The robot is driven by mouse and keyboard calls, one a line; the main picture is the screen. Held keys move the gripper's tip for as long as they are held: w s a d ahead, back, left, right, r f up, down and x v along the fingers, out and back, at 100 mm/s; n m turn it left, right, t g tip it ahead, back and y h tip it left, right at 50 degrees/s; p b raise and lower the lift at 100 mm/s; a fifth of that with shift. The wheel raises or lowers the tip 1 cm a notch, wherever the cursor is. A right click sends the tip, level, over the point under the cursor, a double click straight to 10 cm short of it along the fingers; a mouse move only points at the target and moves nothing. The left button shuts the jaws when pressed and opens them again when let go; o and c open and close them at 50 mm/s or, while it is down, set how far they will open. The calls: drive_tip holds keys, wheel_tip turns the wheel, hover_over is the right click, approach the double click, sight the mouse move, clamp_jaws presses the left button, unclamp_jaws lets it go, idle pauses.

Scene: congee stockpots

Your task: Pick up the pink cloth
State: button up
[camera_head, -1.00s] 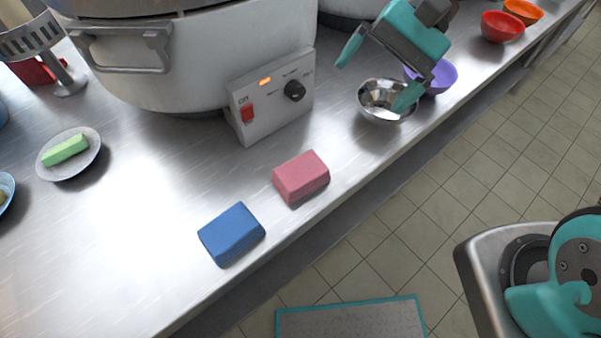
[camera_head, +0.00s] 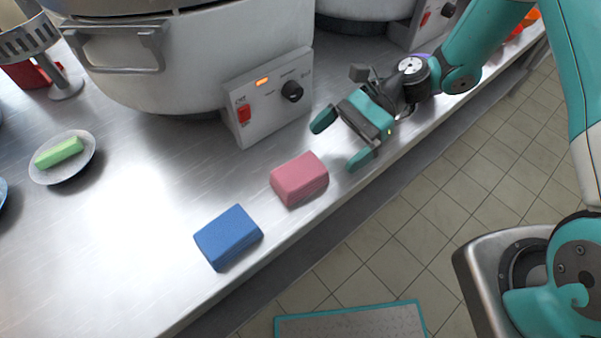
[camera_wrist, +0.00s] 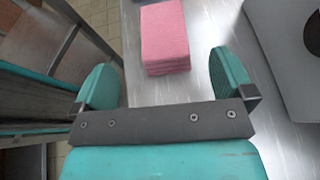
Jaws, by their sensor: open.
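The pink cloth (camera_head: 299,179) is a folded block lying on the steel counter near its front edge, right of a blue cloth. My gripper (camera_wrist: 162,78) shows both teal fingers wide apart in the wrist view. The fingers do not reach around the cloth.
A blue cloth (camera_head: 229,237) lies left of the pink one. A large cooker (camera_head: 190,55) with a control panel (camera_head: 270,96) stands behind. A plate (camera_head: 62,172) holds a green block. The steel counter (camera_head: 130,250) has bare room at the front left.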

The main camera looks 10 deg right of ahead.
sight(303, 168)
drive_tip(key=shift+p+x, duration=0.35)
drive_tip(key=shift+x, duration=3.2)
drive_tip(key=shift+w+r, duration=0.1)
drive_tip(key=shift+w, duration=0.05)
drive_tip(key=c, duration=1)
